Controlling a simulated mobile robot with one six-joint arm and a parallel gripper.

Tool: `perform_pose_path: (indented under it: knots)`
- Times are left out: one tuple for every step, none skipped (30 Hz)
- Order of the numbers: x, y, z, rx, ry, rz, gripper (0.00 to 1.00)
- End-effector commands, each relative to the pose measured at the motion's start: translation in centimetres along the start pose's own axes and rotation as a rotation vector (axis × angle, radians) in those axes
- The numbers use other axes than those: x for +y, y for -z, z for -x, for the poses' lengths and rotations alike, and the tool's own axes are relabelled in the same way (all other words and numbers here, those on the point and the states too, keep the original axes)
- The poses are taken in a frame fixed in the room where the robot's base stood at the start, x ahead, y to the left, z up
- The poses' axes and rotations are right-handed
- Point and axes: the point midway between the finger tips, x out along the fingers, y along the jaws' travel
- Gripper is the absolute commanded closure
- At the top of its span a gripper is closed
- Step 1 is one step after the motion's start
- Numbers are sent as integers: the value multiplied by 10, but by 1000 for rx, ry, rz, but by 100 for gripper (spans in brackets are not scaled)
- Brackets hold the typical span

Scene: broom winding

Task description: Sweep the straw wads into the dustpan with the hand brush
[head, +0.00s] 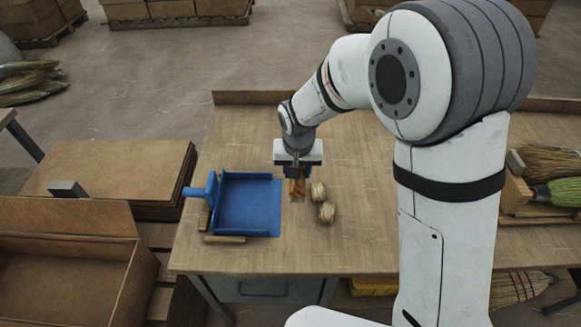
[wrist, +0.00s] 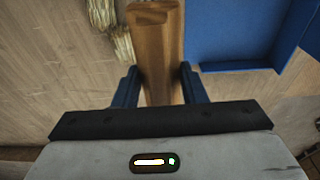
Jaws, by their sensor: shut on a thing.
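My gripper (head: 297,168) points down over the workbench and is shut on the wooden hand brush (head: 297,190). In the wrist view the brush's brown wood (wrist: 158,45) stands between the two blue fingers (wrist: 160,88); its bristles are not clearly seen. Two pale straw wads lie on the bench just right of the brush, one farther back (head: 317,191) and one nearer (head: 327,212). They also show at the upper left of the wrist view (wrist: 122,43). The blue dustpan (head: 250,206) lies left of the brush, its open side towards the brush and wads. It looks empty.
Small wooden pieces (head: 225,239) lie at the dustpan's near and left edges. Flat boards (head: 120,170) and an open box (head: 60,275) are beyond the bench's left side. Brooms (head: 550,163) lie at the right. The bench (head: 240,135) is clear behind the dustpan.

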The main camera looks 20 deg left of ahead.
Motion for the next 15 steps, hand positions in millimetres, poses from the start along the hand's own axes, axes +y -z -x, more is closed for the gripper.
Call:
perform_pose_path:
  knots:
    - [6,0,-1,0,0,-4,82]
    - [9,0,-1,0,0,-3,82]
    - [13,0,-2,0,0,-2,82]
    - [16,0,-3,0,-1,-3,82]
    - [19,-1,-4,0,-1,-4,82]
    - [23,-1,-4,0,0,-4,82]
    - [26,-1,-5,1,0,-3,82]
    - [29,-1,-6,1,0,-3,82]
    - [33,0,-6,1,0,-5,82]
    - [36,-1,-7,1,0,-5,82]
    - [39,-1,-8,0,0,-4,82]
    - [42,-1,-8,0,0,-4,82]
    - [46,-2,-9,0,0,-5,82]
    - [49,-2,-10,0,0,-5,82]
    - [53,-2,-11,0,0,-5,82]
